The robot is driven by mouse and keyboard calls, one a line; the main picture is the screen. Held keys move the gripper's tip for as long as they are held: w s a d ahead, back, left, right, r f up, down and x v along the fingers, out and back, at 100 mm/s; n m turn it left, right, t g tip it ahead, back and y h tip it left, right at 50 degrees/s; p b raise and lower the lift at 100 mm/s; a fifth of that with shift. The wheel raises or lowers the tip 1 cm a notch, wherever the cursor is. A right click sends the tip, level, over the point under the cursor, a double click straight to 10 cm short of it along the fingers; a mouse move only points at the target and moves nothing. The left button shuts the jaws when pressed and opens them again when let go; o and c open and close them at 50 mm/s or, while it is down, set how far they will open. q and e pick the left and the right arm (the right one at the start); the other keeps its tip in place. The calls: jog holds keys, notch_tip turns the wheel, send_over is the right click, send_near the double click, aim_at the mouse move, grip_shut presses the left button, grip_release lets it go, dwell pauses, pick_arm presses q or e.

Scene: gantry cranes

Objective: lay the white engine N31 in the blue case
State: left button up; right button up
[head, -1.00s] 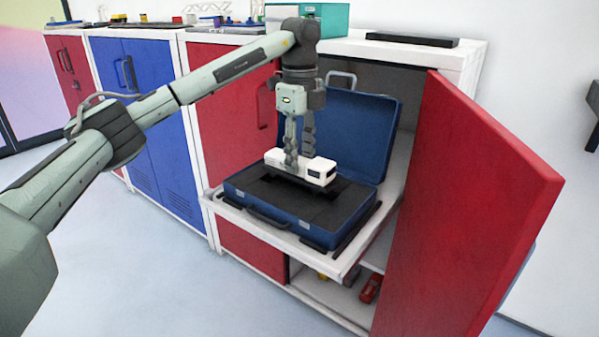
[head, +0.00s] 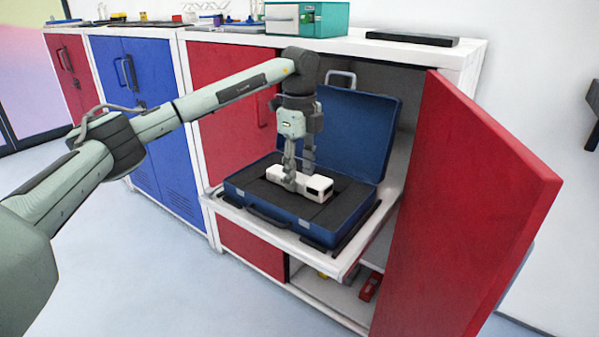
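The white engine (head: 318,187) is a small white block with dark windows, low in the open blue case (head: 262,214). It lies lengthwise over the dark foam inlay; I cannot tell whether it rests fully in its recess. My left gripper (head: 297,184) points straight down, with its fingers on either side of the engine's middle. The fingers appear closed on it, though the contact is partly hidden. The case's lid (head: 357,130) stands up at the back. My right gripper is not in view.
The case sits on a white pull-out shelf (head: 345,262) of a cabinet. An open red door (head: 465,210) stands close at the right. A teal box (head: 335,20) and a black bar (head: 412,39) lie on top. A red item (head: 371,286) is in the lower compartment.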

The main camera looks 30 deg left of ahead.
aim_at(300, 177)
pick_arm(q)
jog(key=shift+o, duration=0.6)
notch_tip(300, 177, up, 12)
jog(key=shift+r, duration=0.15)
